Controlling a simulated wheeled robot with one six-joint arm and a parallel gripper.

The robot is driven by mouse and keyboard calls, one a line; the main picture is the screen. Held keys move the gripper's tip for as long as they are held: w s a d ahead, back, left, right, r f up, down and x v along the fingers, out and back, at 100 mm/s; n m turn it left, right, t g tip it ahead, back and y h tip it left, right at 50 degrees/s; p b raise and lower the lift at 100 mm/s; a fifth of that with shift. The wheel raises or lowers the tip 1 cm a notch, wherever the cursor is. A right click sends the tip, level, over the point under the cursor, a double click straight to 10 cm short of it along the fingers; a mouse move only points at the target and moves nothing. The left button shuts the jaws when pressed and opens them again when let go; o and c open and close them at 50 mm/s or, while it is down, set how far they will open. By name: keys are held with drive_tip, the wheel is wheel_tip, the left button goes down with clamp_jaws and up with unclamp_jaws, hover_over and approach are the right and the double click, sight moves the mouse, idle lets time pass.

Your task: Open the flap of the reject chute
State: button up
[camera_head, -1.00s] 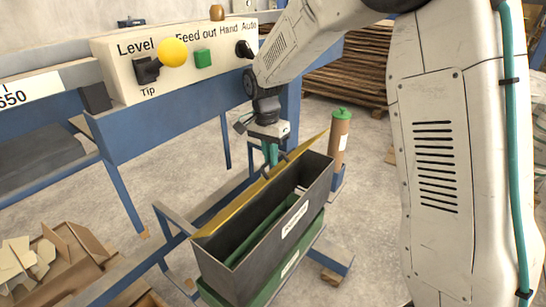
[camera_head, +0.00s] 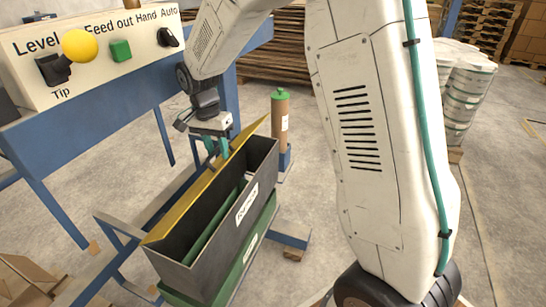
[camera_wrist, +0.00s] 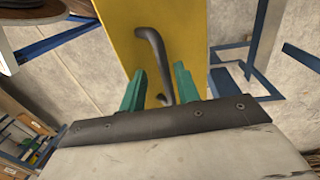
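The reject chute (camera_head: 262,170) is a dark grey open-topped box with a white label too blurred to read surely. Its yellow flap (camera_head: 180,218) stands raised along the box's left long edge, leaving the inside open to view. My gripper (camera_head: 217,156) is at the upper part of the flap. In the wrist view the yellow flap (camera_wrist: 195,40) has a dark bent handle (camera_wrist: 152,45). The teal fingers of my gripper (camera_wrist: 158,74) stand apart on both sides of the handle, with gaps visible; the gripper is open and holds nothing.
A green bin (camera_head: 250,250) sits under the chute. A blue frame (camera_head: 290,240) surrounds its foot. A control panel (camera_head: 90,62) with a yellow knob is at the upper left. A green-capped brown cylinder (camera_head: 281,118) stands behind.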

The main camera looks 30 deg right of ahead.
sight(229, 159)
drive_tip(key=s+d+f, duration=0.2)
drive_tip(key=s, duration=0.1)
drive_tip(key=shift+f, duration=0.4)
drive_tip(key=shift+t+y, duration=0.5)
drive_tip(key=shift+t, duration=0.2)
drive_tip(key=r, duration=0.6)
drive_tip(key=shift+s+d+r, duration=0.3)
drive_tip(key=shift+r, duration=0.1)
drive_tip(key=s+d+r+n, duration=0.1)
drive_tip(key=s+r+n, duration=0.2)
drive_tip(key=s, duration=0.8)
drive_tip(key=s+d+r+n, duration=0.1)
drive_tip(key=s+r+n, duration=0.3)
drive_tip(key=s, duration=0.7)
drive_tip(key=shift+s+r+n, duration=0.2)
drive_tip(key=shift+s+n, duration=0.15)
drive_tip(key=shift+n, duration=0.55)
